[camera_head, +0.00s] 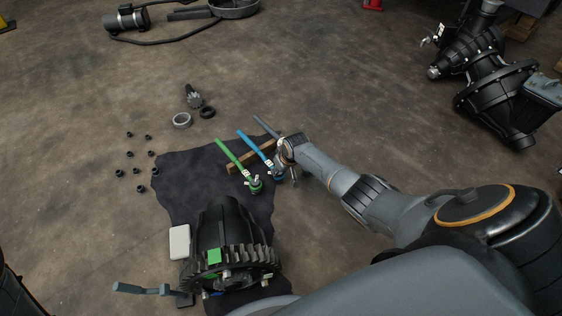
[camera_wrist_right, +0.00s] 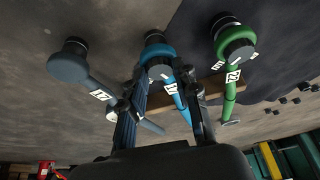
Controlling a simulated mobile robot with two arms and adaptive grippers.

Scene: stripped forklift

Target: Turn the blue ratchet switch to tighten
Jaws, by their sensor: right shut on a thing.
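My left gripper is not in view.
The green ratchet (camera_head: 230,155) lies close on the left, and the grey ratchet (camera_head: 265,125) close on the right. The wooden strip (camera_head: 238,168) supports the handles. A black gear housing (camera_head: 222,225) stands in front on the mat (camera_head: 180,185). Several small nuts lie left.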

